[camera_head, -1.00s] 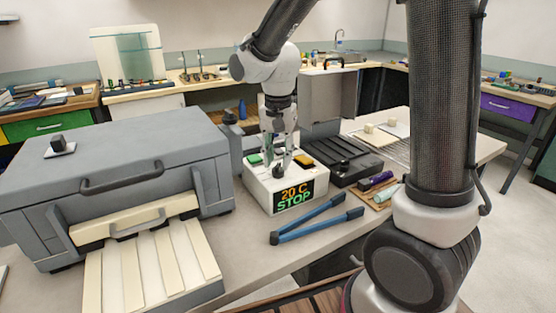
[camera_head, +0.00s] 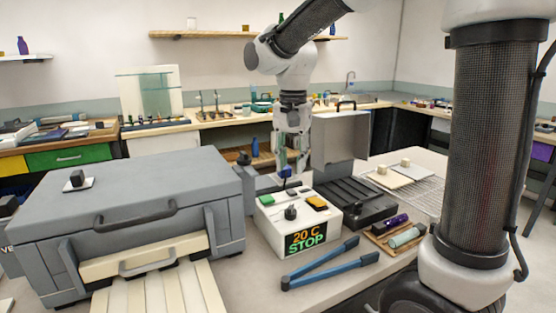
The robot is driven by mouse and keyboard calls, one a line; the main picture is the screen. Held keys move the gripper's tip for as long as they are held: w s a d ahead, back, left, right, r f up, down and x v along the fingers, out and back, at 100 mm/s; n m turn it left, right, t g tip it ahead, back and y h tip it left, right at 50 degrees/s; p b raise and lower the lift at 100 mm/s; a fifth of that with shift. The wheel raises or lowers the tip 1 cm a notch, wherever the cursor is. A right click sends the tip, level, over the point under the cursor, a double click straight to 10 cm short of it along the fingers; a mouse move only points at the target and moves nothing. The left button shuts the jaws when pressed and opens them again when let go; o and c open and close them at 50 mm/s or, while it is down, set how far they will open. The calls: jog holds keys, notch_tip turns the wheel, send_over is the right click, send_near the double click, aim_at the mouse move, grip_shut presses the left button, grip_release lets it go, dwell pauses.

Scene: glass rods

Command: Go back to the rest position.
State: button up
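My gripper (camera_head: 292,168) hangs pointing down just above and behind the white control box (camera_head: 268,233). Its two fingers are apart, and I see nothing held between them. The box has a green button (camera_head: 266,200), an orange button (camera_head: 316,203) and a black knob (camera_head: 290,213). Its display (camera_head: 306,237) reads "20 C STOP". The gripper appears clear of the box's top, though its exact height is hard to tell.
A grey furnace-like case (camera_head: 140,195) with a handle stands at left. Blue tongs (camera_head: 325,271) lie in front of the box. A dark open-lidded case (camera_head: 350,196) and a wooden tray (camera_head: 385,250) with rods stand at right. The air above the box is free.

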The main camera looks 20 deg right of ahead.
jog(key=s+d+n+t, duration=0.2)
jog(key=s+d+n, duration=0.1)
jog(key=s+d, duration=0.4)
jog(key=s+d+n+t, duration=0.2)
jog(key=s+d+n, duration=0.2)
jog(key=s+d, duration=0.4)
jog(key=s+r, duration=0.1)
jog(key=s, duration=0.3)
jog(key=shift+s, duration=0.25)
jog(key=shift+c, duration=0.2)
dwell(0.8)
